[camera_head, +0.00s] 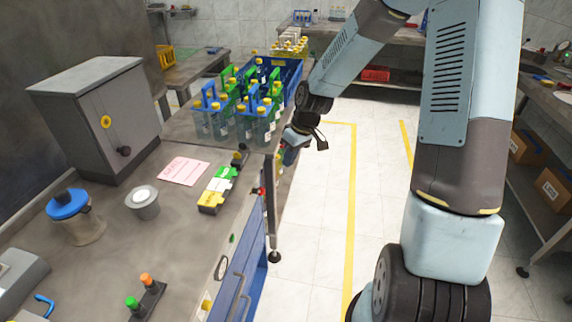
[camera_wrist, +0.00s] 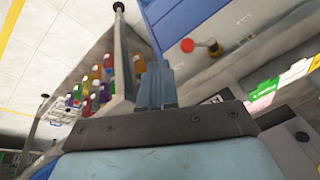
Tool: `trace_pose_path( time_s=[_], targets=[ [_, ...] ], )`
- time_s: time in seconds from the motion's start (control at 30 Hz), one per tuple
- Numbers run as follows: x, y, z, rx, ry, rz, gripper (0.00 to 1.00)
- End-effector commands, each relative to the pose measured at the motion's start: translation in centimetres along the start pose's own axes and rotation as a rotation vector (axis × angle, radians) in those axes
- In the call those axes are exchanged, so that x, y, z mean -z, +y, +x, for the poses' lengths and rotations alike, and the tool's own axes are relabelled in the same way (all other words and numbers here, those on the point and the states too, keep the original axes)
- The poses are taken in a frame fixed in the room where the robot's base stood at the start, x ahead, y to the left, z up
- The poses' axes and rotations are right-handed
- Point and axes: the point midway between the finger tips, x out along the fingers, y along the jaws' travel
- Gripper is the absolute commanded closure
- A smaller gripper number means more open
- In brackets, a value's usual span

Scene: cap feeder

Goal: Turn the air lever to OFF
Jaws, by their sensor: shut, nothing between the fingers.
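A small lever-like part with a red end (camera_wrist: 213,49) sticks out from the grey front face under the worktop in the wrist view, with a dark round knob at its other end. I cannot read any OFF mark beside it. A small red part (camera_head: 258,190) on the bench's front edge in the head view may be the same lever. My gripper (camera_wrist: 156,84) is shut and empty, its fingers pointing toward the bench front, apart from the lever and to its left in the wrist view. In the head view my gripper (camera_head: 291,153) is beside the bench's front edge.
A yellow, white and green block (camera_head: 217,188) lies near the edge, beside a pink sheet (camera_head: 184,171). A shelf of coloured bottles (camera_wrist: 97,88) is left of my fingers. The aisle floor (camera_head: 325,220) is clear.

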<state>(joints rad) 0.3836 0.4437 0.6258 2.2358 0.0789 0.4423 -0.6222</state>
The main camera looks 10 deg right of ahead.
Motion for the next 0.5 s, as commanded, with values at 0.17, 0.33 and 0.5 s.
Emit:
trace_pose_path(
  time_s=[0.17, 0.33, 0.5],
  targets=[
    [-0.1, -0.1, 3.0, 0.003, -0.003, -0.003, 1.00],
    [-0.1, -0.1, 5.9, 0.003, -0.003, -0.002, 1.00],
    [-0.1, -0.1, 8.7, 0.002, -0.003, -0.002, 1.00]
  ],
)
